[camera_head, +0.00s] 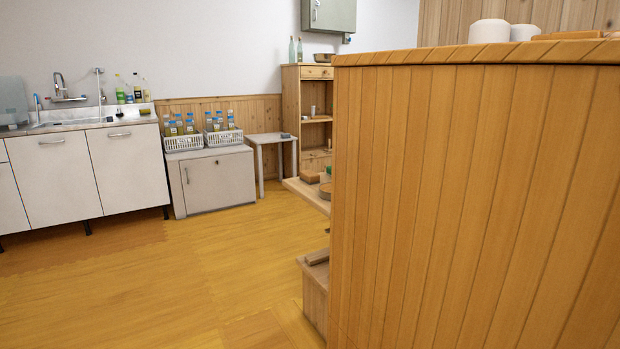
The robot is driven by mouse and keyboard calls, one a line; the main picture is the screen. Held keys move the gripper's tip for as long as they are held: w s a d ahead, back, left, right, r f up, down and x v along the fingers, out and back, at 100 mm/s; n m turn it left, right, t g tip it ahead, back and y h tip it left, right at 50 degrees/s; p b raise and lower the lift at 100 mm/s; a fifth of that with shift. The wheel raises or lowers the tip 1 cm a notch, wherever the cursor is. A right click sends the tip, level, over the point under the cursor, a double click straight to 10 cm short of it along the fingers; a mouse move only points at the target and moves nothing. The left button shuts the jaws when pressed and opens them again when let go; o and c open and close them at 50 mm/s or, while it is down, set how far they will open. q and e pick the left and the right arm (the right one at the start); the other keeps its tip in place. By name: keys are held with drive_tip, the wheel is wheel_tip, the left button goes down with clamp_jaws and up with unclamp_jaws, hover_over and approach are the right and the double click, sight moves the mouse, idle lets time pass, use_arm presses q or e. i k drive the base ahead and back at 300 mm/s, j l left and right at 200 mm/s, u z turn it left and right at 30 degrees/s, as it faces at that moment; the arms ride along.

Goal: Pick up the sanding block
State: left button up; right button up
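I cannot make out for sure which thing is the sanding block. A small tan block (310,176) lies on a pale shelf (304,193) that sticks out left of the wood-panelled counter, and it is too small to identify. A small dark item (285,135) lies on the white side table (270,138), also too small to identify. Neither of my grippers is in view.
The large wood-panelled counter (450,200) fills the right and hides what is behind it. A low wooden box (315,290) stands at its left edge. A sink cabinet (125,170) and grey cabinet (220,182) line the back wall. Open floor (150,285) lies at left.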

sight(309, 176)
drive_tip(key=z, duration=1.4)
drive_tip(key=u, duration=1.4)
drive_tip(key=i+j, duration=0.4)
drive_tip(key=i, duration=0.15)
drive_tip(key=i+j+z, duration=0.15)
drive_tip(key=i+j, duration=0.25)
drive_tip(key=i, duration=0.1)
